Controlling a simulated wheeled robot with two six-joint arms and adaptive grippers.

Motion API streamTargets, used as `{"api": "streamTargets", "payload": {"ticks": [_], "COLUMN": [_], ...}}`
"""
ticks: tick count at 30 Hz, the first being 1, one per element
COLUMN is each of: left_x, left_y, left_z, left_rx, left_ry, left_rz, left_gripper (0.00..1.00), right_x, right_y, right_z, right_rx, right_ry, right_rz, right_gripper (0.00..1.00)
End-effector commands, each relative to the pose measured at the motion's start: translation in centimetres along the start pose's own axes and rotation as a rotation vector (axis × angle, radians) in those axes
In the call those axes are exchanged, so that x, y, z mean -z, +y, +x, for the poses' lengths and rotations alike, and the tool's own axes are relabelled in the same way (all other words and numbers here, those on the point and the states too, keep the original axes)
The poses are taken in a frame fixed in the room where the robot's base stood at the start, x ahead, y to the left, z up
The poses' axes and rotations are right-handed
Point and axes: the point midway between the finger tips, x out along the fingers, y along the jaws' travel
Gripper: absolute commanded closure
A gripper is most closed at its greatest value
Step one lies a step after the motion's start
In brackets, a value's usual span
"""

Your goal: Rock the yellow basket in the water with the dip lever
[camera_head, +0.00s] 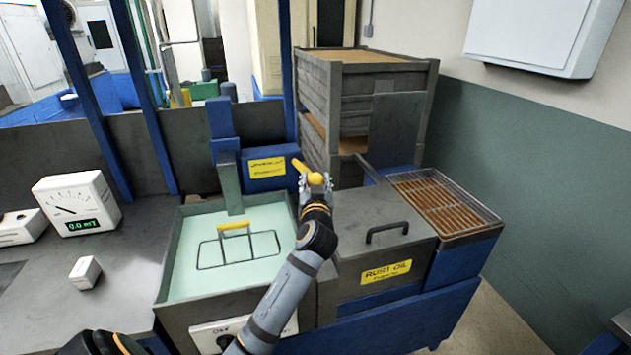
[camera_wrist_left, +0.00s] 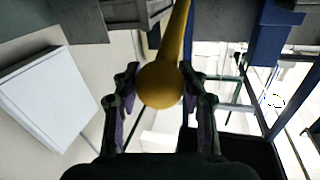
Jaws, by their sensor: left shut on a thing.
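The yellow basket (camera_head: 233,226) shows as a yellow handle over a thin dark wire frame in the pale green water of the tank (camera_head: 172,258). The frame looks level; how deep it sits is hard to tell. The dip lever (camera_head: 303,168) is a yellow rod with a round knob, beside the blue post unit behind the tank. My left gripper (camera_head: 317,186) is at the knob end, to the right of the basket. In the left wrist view, the knob (camera_wrist_left: 160,86) sits between the fingers of my left gripper (camera_wrist_left: 160,95), which are shut on it. My right gripper is not in view.
A grey rust oil box (camera_head: 350,293) with a black handle stands right of the tank, with a slatted rack (camera_head: 440,198) beyond. Stacked grey crates (camera_head: 400,75) stand behind. A meter (camera_head: 76,203) and a small white box (camera_head: 85,272) lie on the left bench.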

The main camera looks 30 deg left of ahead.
Motion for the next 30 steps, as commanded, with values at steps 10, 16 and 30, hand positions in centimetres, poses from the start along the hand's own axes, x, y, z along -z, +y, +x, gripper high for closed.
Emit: {"api": "streamTargets", "payload": {"ticks": [10,16,30], "left_x": [5.5,8.5,10.9], "left_y": [-0.9,-1.5,-2.3], "left_z": [1.6,3.2,5.6], "left_rx": [-0.008,-0.016,-0.018], "left_ry": [-0.124,-0.215,-0.236], "left_rz": [-0.033,-0.059,-0.068], "left_gripper": [1.0,1.0,1.0], "right_x": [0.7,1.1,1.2], "right_y": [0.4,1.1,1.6], "right_z": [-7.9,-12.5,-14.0], "right_rx": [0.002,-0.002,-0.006], "right_ry": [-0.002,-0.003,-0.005], "right_rz": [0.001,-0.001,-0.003], "right_gripper": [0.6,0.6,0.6]}}
